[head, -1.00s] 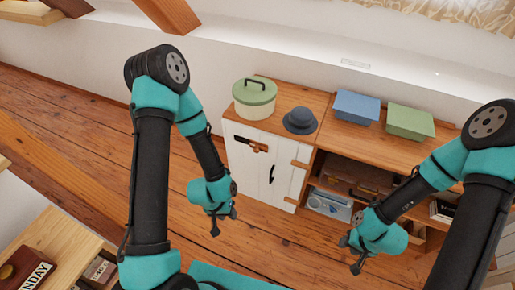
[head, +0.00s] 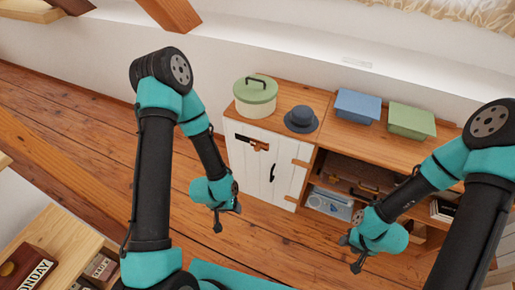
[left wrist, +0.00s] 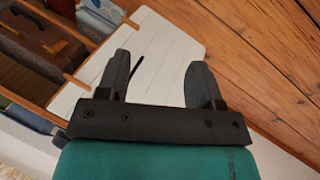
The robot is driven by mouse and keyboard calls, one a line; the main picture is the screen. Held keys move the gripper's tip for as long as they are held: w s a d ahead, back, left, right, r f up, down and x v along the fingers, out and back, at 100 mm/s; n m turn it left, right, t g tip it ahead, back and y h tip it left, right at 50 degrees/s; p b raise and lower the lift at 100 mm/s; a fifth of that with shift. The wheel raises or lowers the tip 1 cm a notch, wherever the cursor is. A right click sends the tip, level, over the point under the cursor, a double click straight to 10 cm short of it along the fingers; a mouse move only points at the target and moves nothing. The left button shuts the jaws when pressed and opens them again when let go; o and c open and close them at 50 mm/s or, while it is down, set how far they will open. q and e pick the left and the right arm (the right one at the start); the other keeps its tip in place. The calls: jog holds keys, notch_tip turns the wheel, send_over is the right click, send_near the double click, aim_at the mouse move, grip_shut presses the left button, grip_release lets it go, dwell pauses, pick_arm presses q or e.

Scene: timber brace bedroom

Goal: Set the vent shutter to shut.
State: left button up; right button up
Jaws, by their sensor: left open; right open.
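The vent shutter appears to be the small wooden slide (head: 260,146) in the dark slot (head: 242,139) near the top of the white cabinet door (head: 262,170). The slide sits toward the right of the slot, and part of the slot shows dark and open at its left. My left gripper (head: 226,217) is open and empty, below and in front of the door, apart from the shutter. In the left wrist view its open fingers (left wrist: 158,80) show against the white door, with no shutter clearly visible. My right gripper (head: 350,250) is open and empty at the lower right.
A black door handle (head: 272,173) is on the white door. A green-lidded pot (head: 256,96), a dark hat (head: 301,119), a blue box (head: 357,106) and a green box (head: 411,120) stand on the cabinet top. Open shelves hold a radio (head: 330,204). The floor in front is clear.

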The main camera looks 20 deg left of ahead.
aim_at(256, 149)
pick_arm(q)
jog(key=w+f+m+t, duration=0.1)
jog(key=w+f+t, duration=0.1)
jog(key=w+t, duration=0.5)
jog(key=w+a+f+m+t+y, duration=0.1)
jog(key=w+f+m+t, duration=0.1)
jog(key=w+t, duration=0.6)
jog(key=shift+w+a+t, duration=0.25)
jog(key=shift+w+t, duration=0.05)
jog(key=shift+w, duration=0.8)
jog(key=shift+w, duration=0.1)
jog(key=w, duration=0.5)
jog(key=w+d, duration=0.1)
jog(key=w, duration=0.5)
jog(key=w+d, duration=0.1)
jog(key=w, duration=0.5)
jog(key=shift+d, duration=0.25)
grip_shut()
